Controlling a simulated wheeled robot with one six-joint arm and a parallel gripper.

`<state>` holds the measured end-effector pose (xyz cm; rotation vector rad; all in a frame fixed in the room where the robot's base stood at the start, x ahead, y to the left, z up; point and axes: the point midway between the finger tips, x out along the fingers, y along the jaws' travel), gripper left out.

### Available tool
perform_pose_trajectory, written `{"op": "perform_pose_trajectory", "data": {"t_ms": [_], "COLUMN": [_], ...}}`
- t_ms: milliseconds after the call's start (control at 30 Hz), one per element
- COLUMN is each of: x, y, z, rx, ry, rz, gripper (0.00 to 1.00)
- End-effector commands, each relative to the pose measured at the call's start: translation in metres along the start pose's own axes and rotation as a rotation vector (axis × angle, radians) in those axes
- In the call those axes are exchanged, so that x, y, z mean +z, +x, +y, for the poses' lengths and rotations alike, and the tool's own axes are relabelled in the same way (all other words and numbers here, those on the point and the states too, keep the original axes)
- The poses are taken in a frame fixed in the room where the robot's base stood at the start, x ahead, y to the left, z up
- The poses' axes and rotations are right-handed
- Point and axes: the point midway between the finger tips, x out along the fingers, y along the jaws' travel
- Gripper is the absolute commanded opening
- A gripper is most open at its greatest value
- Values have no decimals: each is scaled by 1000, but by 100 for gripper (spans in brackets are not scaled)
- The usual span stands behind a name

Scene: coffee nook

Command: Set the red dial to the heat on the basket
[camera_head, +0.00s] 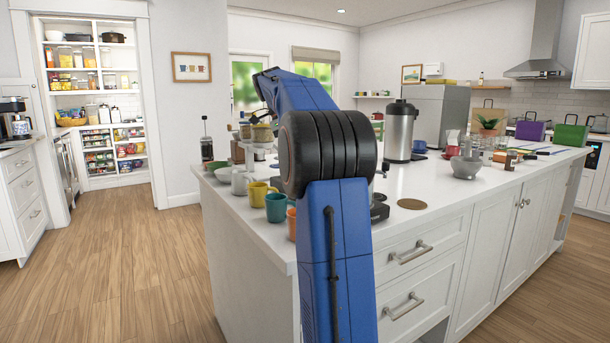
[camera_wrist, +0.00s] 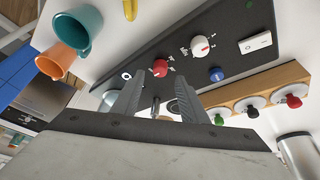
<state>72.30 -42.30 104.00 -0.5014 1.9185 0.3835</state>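The red dial (camera_wrist: 161,68) sits on a dark panel (camera_wrist: 125,62) in the wrist view, with small white marks beside it that are too small to read. My gripper (camera_wrist: 161,77) is open, its two grey fingers apart and pointing toward the red dial. The dial shows between the fingertips; I cannot tell whether they touch it. In the head view my arm hides the gripper and the dial.
A white dial (camera_wrist: 200,46), a blue dial (camera_wrist: 216,74) and a white switch (camera_wrist: 255,42) share the panel. A wooden block (camera_wrist: 262,84) with coloured knobs stands beside it. A teal cup (camera_wrist: 78,28) and an orange cup (camera_wrist: 56,61) stand near the panel's other side.

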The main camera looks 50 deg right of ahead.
Motion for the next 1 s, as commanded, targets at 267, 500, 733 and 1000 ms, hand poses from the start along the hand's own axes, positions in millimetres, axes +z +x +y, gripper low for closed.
{"op": "perform_pose_trajectory", "data": {"t_ms": [267, 500, 733, 1000], "x": [0, 0, 0, 0], "y": [-31, -35, -35, -35], "z": [-1, 0, 0, 0], "rx": [0, 0, 0, 0], "ry": [0, -1, -1, -1], "rz": [-1, 0, 0, -1], "gripper": [40, 40, 40, 40]}}
